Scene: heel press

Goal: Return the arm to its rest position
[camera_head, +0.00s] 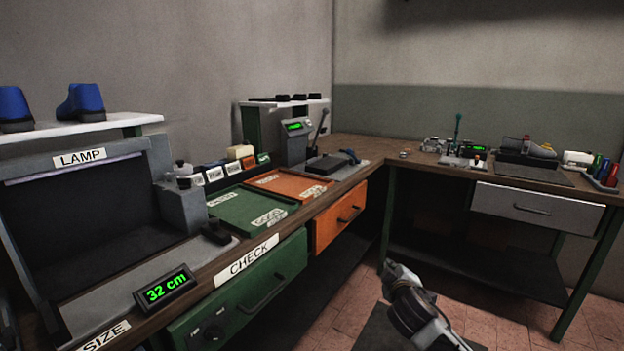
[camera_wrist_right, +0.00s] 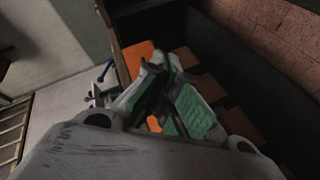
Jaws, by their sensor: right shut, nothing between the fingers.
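My right gripper (camera_head: 388,268) is at the lower middle of the head view, over the floor in front of the benches. It is shut and holds nothing. In the right wrist view its fingers (camera_wrist_right: 172,95) come together, with green pads showing. It is apart from the benches and from everything on them. My left gripper is not in either view.
A long bench with a lamp box (camera_head: 85,215), a green tray (camera_head: 240,212) and an orange tray (camera_head: 290,185) runs along the left. A second bench (camera_head: 480,176) with a grey drawer (camera_head: 530,207) stands at the back right. Open tiled floor (camera_head: 350,310) lies between.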

